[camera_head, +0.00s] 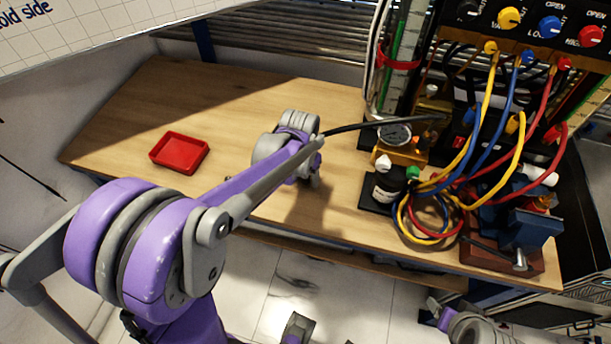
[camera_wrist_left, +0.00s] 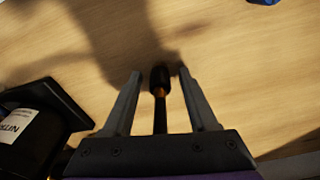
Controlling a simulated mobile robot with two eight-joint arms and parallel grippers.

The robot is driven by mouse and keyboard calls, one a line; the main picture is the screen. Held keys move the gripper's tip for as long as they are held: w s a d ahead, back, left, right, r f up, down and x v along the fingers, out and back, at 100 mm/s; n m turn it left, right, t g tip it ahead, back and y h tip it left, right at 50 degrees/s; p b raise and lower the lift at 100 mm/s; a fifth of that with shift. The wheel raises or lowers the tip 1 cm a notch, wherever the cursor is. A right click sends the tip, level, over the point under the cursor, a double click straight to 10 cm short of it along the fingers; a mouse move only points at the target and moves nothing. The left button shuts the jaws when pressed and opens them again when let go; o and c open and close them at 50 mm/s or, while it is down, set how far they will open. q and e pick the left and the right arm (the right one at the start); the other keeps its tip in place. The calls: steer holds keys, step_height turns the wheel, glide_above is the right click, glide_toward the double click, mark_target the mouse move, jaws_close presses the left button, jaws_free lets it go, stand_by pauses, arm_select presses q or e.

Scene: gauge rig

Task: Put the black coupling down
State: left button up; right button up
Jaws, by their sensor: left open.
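In the left wrist view the black coupling (camera_wrist_left: 160,79), with a brass-coloured part below its black end, lies between the two fingers of my left gripper (camera_wrist_left: 160,76). The fingers are open, with a gap on each side of the coupling. Wood tabletop shows behind it; whether it touches the wood I cannot tell. In the head view my left gripper (camera_head: 313,172) is over the middle of the table, mostly hidden by my own arm. A black hose (camera_head: 380,123) runs from beside it to the rig. The coupling is hidden there. My right gripper's jaws do not show.
A red tray (camera_head: 179,152) sits on the left of the wooden table (camera_head: 125,115). Right of my gripper stand a pressure gauge (camera_head: 396,134), a dark bottle (camera_head: 389,184), coiled coloured hoses (camera_head: 430,215) and a blue vise (camera_head: 527,225). Bare wood surrounds the tray.

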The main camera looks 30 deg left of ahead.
arm_select(q)
steer(key=shift+r, duration=0.45)
step_height(320, 180, up, 11)
steer(key=s+p, duration=0.2)
steer(key=s+d+f+t, duration=0.2)
steer(key=s+d+f, duration=0.1)
steer(key=s, duration=0.4)
steer(key=s+d+f+t, duration=0.1)
steer(key=s+d+f, duration=0.2)
steer(key=s, duration=0.4)
steer(key=shift+s+d+t, duration=0.2)
steer(key=shift+d+t, duration=0.2)
